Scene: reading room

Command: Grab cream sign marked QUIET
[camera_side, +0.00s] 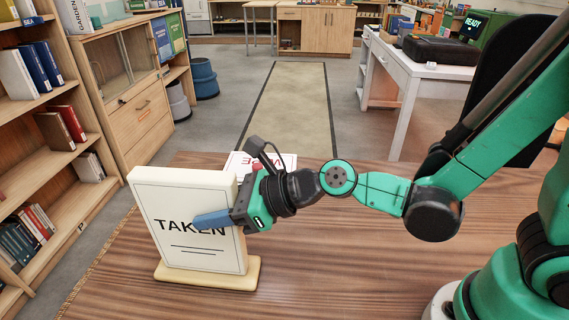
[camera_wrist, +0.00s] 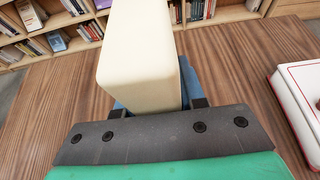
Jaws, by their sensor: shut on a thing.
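A cream sign (camera_side: 185,195) on a cream base stands upright near the table's left end. Its visible face reads TAKEN in dark letters, partly covered by my finger. I see no sign marked QUIET. My gripper (camera_side: 212,220) is shut on the TAKEN sign from its right edge, with one blue finger across its front face. In the wrist view the edge of the cream sign (camera_wrist: 140,55) stands between the blue fingers, and its lettering does not show there. The far finger is hidden behind the sign in the side view.
A white sign with red lettering (camera_side: 262,160) is partly hidden behind my gripper. The wrist view shows a white, red-bordered board (camera_wrist: 302,95) at right. The wooden table's (camera_side: 330,265) front is clear. Bookshelves (camera_side: 60,190) stand beyond its left end.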

